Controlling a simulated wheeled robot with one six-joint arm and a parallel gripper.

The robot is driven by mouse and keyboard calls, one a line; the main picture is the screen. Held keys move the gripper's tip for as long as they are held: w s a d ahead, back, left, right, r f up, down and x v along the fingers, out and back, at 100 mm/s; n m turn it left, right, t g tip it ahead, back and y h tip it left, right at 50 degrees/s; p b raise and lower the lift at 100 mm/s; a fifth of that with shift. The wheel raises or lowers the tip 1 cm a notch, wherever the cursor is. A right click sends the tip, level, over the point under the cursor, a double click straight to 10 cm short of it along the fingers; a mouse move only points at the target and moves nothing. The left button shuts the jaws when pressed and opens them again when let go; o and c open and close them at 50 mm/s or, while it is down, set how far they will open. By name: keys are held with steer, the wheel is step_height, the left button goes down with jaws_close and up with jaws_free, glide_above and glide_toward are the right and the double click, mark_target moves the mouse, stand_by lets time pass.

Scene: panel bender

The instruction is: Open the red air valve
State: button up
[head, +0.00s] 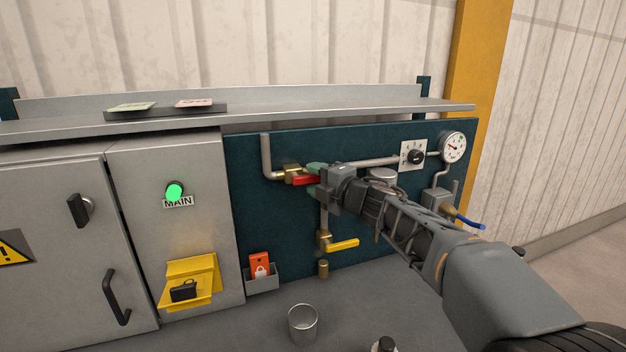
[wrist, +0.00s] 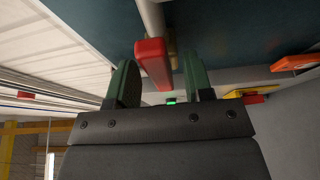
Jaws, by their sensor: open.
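The red air valve has a red lever handle (head: 305,181) on a brass body (head: 291,171), fitted to a grey pipe on the dark teal panel. The lever lies roughly horizontal, in line with the pipe run. My gripper (head: 314,180) is at the lever's right end, its green fingertips above and below it in the head view. In the wrist view the red lever (wrist: 153,63) reaches between the two open fingers (wrist: 160,85). I cannot tell whether either finger touches it. My gripper hides part of the pipe to the right.
A yellow valve lever (head: 343,244) sits below on a vertical pipe. A pressure gauge (head: 453,147) and a selector knob (head: 414,156) are on the right of the panel. A shelf (head: 300,111) overhangs above. A metal cup (head: 303,323) stands on the bench.

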steer(key=b+v, duration=0.1)
steer(key=v, duration=1.2)
steer(key=w+d+f+m+t+h, duration=0.1)
steer(key=d+f+m+h, duration=1)
steer(key=d+m+h, duration=0.6)
steer(key=s+a+f+m+g+y, duration=0.2)
steer(key=s+a+f+m+g, duration=0.1)
steer(key=s, duration=0.6)
steer(key=s+a+f+m+g+y+p, duration=0.1)
steer(key=s+a+f+m+g+y, duration=0.1)
steer(key=s+f+m+g, duration=0.4)
steer(key=s+f+m, duration=0.1)
steer(key=s+f, duration=0.2)
steer(key=shift+s+a+f+g+p, duration=0.3)
steer(key=shift+a+f, duration=0.05)
steer(key=shift+a, duration=0.05)
